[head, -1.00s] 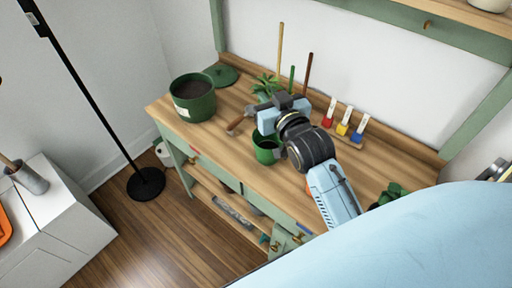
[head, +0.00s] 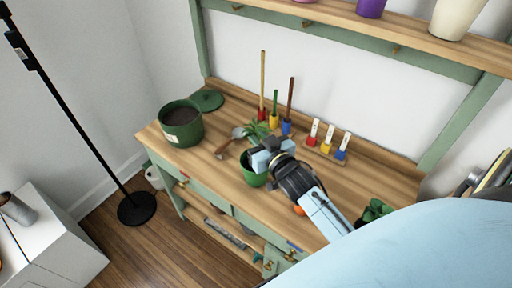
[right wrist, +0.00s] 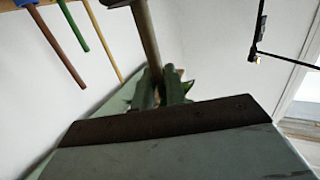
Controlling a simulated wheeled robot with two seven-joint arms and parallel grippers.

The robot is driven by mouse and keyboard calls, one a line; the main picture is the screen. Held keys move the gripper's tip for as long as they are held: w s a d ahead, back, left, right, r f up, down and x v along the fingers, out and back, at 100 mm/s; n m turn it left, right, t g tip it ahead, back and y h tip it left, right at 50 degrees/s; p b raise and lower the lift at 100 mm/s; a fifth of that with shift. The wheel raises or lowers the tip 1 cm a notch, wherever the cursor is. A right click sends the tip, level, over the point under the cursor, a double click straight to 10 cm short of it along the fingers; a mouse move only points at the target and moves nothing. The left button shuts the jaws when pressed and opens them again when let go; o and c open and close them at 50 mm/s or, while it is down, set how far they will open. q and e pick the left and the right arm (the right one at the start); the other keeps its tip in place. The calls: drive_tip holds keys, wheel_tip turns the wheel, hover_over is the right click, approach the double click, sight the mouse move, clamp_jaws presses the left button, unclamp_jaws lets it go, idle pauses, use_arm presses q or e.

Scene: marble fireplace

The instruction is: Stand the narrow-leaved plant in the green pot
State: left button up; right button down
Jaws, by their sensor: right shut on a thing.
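The narrow-leaved plant (head: 255,132) shows as green leaves at the far side of my right gripper (head: 262,156) in the head view. My right gripper is shut on it, just above a small green pot (head: 252,175). The gripper partly covers this pot, so I cannot tell whether the plant's base is inside it. In the right wrist view, green leaves (right wrist: 146,92) rise beyond a dark edge, and the plant's lower part is hidden. A larger green pot (head: 181,128) with dark soil stands at the left of the bench. My left gripper is not in view.
A hand tool with a wooden handle (head: 225,148) lies left of the small pot. Several coloured upright sticks (head: 263,85) stand behind the plant. A rack of labelled colour tubes (head: 327,147) is right of them. The wooden bench (head: 345,180) has bare room at right.

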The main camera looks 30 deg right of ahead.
drive_tip(key=shift+f+b, duration=0.4)
drive_tip(key=shift+f, duration=1.45)
drive_tip(key=shift+f, duration=0.15)
drive_tip(key=c, duration=1.4)
unclamp_jaws()
drive_tip(key=shift+c, duration=0.2)
drive_tip(key=shift+r, duration=0.25)
drive_tip(key=s, duration=1.2)
drive_tip(key=shift+a+r, duration=0.3)
